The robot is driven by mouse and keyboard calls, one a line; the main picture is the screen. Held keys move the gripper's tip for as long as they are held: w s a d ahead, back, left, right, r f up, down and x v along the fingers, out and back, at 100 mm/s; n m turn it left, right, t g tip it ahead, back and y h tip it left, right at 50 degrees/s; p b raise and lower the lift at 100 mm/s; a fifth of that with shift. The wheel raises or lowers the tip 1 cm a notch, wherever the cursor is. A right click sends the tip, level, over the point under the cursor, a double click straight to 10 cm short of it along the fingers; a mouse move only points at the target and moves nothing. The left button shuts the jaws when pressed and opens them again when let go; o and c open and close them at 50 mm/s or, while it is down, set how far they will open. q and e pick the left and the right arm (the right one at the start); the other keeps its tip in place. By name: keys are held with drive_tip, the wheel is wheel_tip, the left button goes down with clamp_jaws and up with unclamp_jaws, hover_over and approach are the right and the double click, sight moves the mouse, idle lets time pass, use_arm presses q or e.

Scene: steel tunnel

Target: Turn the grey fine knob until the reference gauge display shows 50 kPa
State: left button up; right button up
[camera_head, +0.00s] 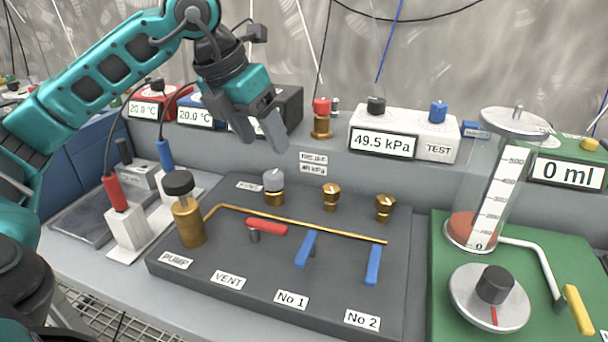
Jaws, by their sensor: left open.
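The grey fine knob (274,180) sits on a brass stem at the back of the dark manifold panel, beside a partly hidden label. The reference gauge display (383,143) on the white box reads 49.5 kPa. My left gripper (261,138) points down above and slightly left of the grey knob, apart from it in the picture. Its jaws are open with nothing visible between them. My right gripper is not in view.
The manifold panel (210,272) carries a brass pump (188,222), a red lever (266,227) and two blue levers. Red and blue plugs with cables stand at left. A glass cylinder (510,165) stands on a green base at right. A dark box is partly hidden behind my gripper.

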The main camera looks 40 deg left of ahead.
sight(272, 175)
use_arm(q)
drive_tip(key=shift+n+y, duration=0.3)
drive_tip(key=shift+y, duration=0.4)
drive_tip(key=w+a+f+b, duration=0.1)
drive_tip(key=f, duration=0.2)
drive_tip(key=w+a+f+b, duration=0.1)
drive_tip(key=w+f, duration=0.1)
drive_tip(key=f, duration=0.1)
drive_tip(key=w+f+b, duration=0.1)
drive_tip(key=f, duration=0.2)
drive_tip(key=shift+w+a+f, duration=0.15)
drive_tip(key=shift+a+f, duration=0.1)
drive_tip(key=shift+a, duration=0.15)
drive_tip(key=shift+w+f, duration=0.3)
drive_tip(key=shift+f, duration=0.3)
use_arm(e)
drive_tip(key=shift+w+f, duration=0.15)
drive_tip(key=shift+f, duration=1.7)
use_arm(q)
drive_tip(key=shift+c, duration=0.2)
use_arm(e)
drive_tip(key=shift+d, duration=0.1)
use_arm(q)
drive_tip(key=c, duration=1)
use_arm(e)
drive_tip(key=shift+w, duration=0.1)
